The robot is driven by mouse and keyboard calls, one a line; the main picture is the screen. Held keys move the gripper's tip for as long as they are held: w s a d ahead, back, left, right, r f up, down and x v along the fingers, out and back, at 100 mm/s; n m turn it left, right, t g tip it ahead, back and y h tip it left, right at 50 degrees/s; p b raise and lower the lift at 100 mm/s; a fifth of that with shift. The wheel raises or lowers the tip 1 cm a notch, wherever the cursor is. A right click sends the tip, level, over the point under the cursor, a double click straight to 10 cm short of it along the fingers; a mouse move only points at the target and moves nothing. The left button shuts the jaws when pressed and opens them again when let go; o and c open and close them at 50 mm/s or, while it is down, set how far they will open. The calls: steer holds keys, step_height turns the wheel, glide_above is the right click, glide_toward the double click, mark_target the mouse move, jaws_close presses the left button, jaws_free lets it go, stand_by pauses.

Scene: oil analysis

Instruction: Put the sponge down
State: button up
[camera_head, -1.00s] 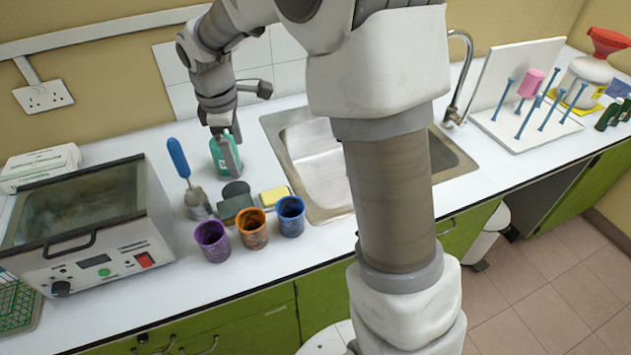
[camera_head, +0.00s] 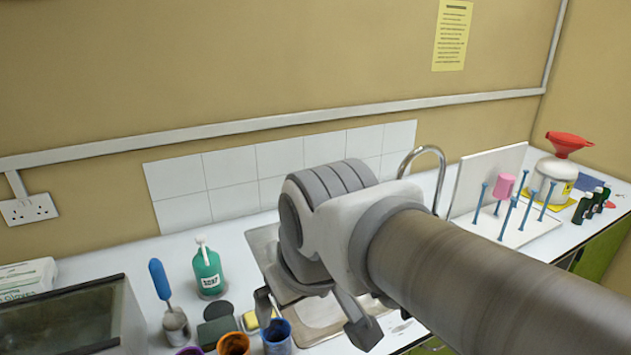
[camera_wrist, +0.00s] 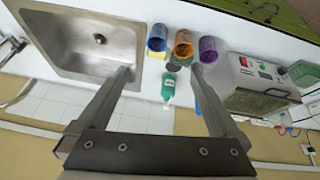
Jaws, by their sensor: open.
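The yellow sponge (camera_head: 250,320) lies on the counter beside a dark grey-green object, behind the blue cup (camera_head: 277,340). One finger of my gripper and the cup partly cover it in the head view. The sponge also shows in the wrist view (camera_wrist: 172,67), as a small yellow patch seen between my fingertips. My gripper (camera_head: 312,318) points down near the sink's left side. It also shows in the wrist view (camera_wrist: 160,73), with its fingers spread and nothing between them. The gripper appears to be above the counter and apart from the sponge.
A green bottle (camera_head: 208,272) and a blue-handled brush (camera_head: 160,280) stand behind the cups. Orange (camera_wrist: 183,44) and purple (camera_wrist: 208,48) cups stand near the sponge. The sink (camera_wrist: 85,40) is beside them. A bath machine (camera_head: 65,325) fills the left. A peg rack (camera_head: 515,228) stands right.

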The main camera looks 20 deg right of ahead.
steer(key=shift+s+d+f+m, duration=0.15)
steer(key=shift+s+m, duration=0.2)
steer(key=shift+s, duration=0.3)
steer(key=shift+s+a+f+m, duration=0.15)
steer(key=shift+s+m, duration=0.2)
steer(key=shift+s, duration=0.25)
steer(key=shift+w+d+r, duration=0.1)
stand_by(0.4)
